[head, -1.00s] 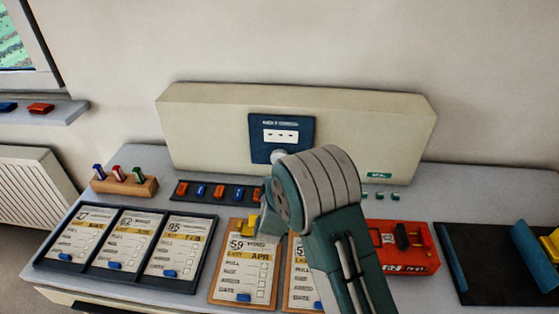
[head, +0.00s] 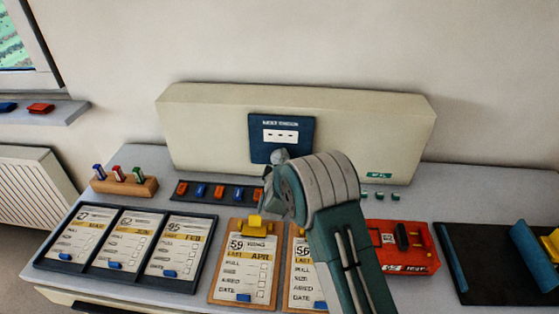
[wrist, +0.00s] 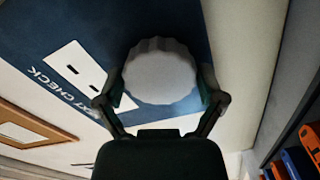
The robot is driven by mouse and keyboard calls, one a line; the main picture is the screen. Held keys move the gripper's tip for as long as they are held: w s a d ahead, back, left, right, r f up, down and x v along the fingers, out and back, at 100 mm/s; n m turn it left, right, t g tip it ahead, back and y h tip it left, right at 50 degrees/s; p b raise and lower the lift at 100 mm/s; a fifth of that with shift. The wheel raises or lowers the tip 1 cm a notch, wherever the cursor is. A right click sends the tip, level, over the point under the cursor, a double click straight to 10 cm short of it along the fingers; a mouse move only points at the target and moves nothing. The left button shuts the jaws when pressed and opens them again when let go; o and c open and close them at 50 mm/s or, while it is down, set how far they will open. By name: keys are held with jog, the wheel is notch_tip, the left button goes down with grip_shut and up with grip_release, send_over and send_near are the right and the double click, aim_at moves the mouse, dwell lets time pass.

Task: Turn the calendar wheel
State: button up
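The calendar wheel, a pale grey ribbed knob (head: 279,156), sits at the lower edge of a dark blue panel (head: 304,130) on the front of a long cream cabinet. The panel has a white window (head: 281,136) with small dark marks. My gripper (head: 270,178) is just below and in front of the wheel. In the wrist view the wheel (wrist: 160,72) lies between the two spread fingers (wrist: 162,92), one close to each side. I cannot tell whether they touch it. The window (wrist: 75,68) shows tilted beside lettering ending in "XT CHECK".
A dark strip with red and blue pieces (head: 219,192) lies below the cabinet. Card holders (head: 124,235) and clipboards (head: 243,262) fill the front left. A red box (head: 402,246) and a dark mat (head: 485,255) are at right. Small green pieces (head: 380,196) stand near the cabinet.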

jog(key=shift+f+m, duration=0.25)
jog(key=shift+m, duration=0.65)
jog(key=o, duration=0.8)
jog(key=shift+s, duration=0.1)
jog(key=s, duration=1.1)
jog(key=shift+s+a, duration=0.25)
jog(key=shift+s, duration=0.15)
